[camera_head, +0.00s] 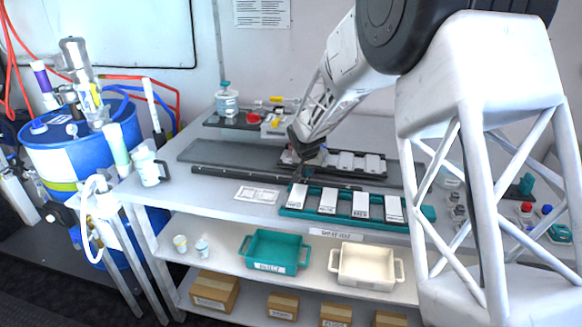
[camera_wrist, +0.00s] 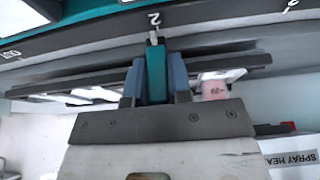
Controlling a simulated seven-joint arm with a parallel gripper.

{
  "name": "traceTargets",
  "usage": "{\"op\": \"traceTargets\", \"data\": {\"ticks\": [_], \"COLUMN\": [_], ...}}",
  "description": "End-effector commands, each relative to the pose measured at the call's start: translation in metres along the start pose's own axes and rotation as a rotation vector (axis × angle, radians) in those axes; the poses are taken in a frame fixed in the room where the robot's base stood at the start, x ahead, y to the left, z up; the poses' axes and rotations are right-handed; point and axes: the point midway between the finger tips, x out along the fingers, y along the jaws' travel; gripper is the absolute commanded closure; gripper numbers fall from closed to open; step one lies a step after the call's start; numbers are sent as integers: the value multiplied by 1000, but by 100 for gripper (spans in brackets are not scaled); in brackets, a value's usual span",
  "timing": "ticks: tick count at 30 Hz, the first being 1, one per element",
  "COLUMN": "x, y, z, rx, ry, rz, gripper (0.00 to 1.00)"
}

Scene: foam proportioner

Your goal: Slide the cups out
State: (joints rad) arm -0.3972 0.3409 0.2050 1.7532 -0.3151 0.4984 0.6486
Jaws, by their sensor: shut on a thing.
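My gripper (camera_head: 304,152) is at the near-left end of a black tray (camera_head: 375,178) on the bench. In the wrist view my gripper (camera_wrist: 154,80) has its two blue-grey fingers closed on an upright teal tab (camera_wrist: 154,75). The tab's pale tip lies beside a "2" mark on a grey rail (camera_wrist: 215,24). A pinkish, cup-like piece (camera_wrist: 215,90) with unclear print is right of the fingers, apart from them. What lies under the gripper is hidden.
A teal rack with white cards (camera_head: 327,200) lies in front of the tray. A long dark plate (camera_head: 230,153) is to the left. A teal bin (camera_head: 273,250) and a cream bin (camera_head: 366,265) stand below. The bench's left front is mostly clear.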

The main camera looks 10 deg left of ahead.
Motion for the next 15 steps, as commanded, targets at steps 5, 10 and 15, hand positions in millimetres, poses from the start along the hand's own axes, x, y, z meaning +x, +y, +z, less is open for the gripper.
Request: {"op": "traceTargets", "data": {"ticks": [5,10,15], "x": [-1,-1,0], "y": [53,96,127], "z": [0,0,0], "rx": [5,3,2], "ry": [0,1,0], "rz": [2,1,1], "gripper": [100,100,100]}}
